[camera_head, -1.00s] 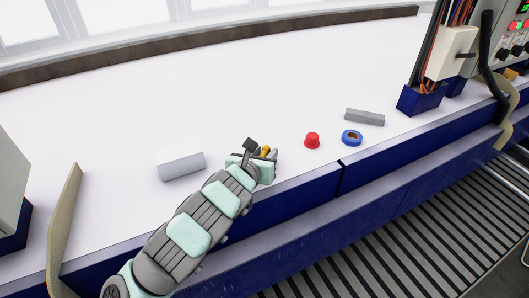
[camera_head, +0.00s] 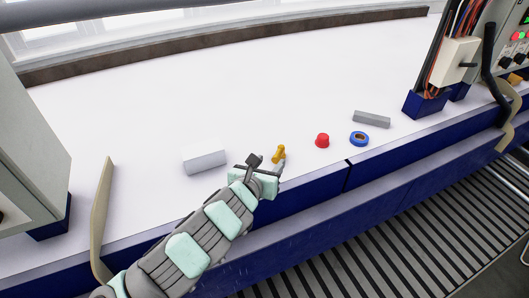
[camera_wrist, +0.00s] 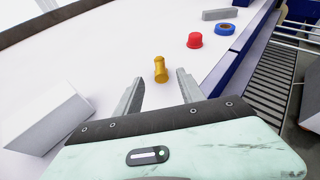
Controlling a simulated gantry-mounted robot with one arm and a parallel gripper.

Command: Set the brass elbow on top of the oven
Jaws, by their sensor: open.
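The brass elbow (camera_head: 279,153) is a small gold-coloured piece on the white bench top, near its front edge. It also shows in the wrist view (camera_wrist: 160,69), just beyond the fingertips and about midway between them. My gripper (camera_head: 267,164) is open and empty, low over the bench on the near side of the elbow. In the wrist view its two fingers (camera_wrist: 159,85) are spread apart, not touching the elbow. A pale grey cabinet (camera_head: 28,150) at the left edge may be the oven; its top is mostly out of view.
A red cap (camera_head: 322,140), a blue ring (camera_head: 358,139) and a grey bar (camera_head: 371,119) lie right of the elbow. A light grey block (camera_head: 205,162) lies to its left. A beige upright panel (camera_head: 103,220) stands near the cabinet. The bench behind is clear.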

